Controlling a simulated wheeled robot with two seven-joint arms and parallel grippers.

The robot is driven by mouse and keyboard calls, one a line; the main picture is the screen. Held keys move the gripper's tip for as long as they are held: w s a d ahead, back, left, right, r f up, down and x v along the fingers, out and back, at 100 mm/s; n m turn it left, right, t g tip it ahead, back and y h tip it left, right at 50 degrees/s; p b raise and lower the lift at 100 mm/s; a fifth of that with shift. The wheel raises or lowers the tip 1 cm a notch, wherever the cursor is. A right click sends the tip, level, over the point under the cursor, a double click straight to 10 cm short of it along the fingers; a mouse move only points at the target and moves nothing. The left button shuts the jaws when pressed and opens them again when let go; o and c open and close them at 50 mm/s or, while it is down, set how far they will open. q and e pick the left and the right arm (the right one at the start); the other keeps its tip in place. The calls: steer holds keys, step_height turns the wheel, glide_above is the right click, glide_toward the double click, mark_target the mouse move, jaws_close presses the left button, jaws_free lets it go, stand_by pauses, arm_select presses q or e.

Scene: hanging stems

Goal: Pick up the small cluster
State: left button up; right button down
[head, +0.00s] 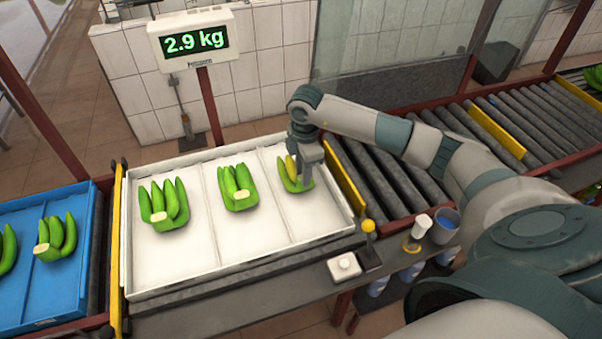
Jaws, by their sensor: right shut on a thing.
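The white tray (192,273) has three compartments, each with a cluster of green bananas. The small cluster (288,184) is in the right compartment, with one yellowish banana showing. My right gripper (304,180) points down over it and is shut on it, partly hiding it. A middle-sized cluster (238,187) lies in the middle compartment. A larger cluster (165,205) lies in the left compartment. I cannot tell whether the small cluster is touching the tray floor. My left gripper is not in view.
A blue crate (50,322) with banana clusters stands at the left. A scale display (194,40) reads 2.9 kg behind the tray. Roller conveyors (385,185) run to the right.

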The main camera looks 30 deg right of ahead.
steer(key=shift+w+r, duration=0.1)
steer(key=shift+r, duration=0.05)
steer(key=shift+r+b, duration=0.55)
steer(key=r+b, duration=0.1)
steer(key=s+r+b, duration=0.1)
steer(key=r, duration=0.1)
steer(key=shift+d, duration=0.2)
steer(key=s+d+r+b, duration=0.3)
steer(key=s+r, duration=0.3)
steer(key=s, duration=0.4)
steer(key=shift+s+r+b, duration=0.15)
steer(key=shift+r+b, duration=0.2)
steer(key=shift+b, duration=0.25)
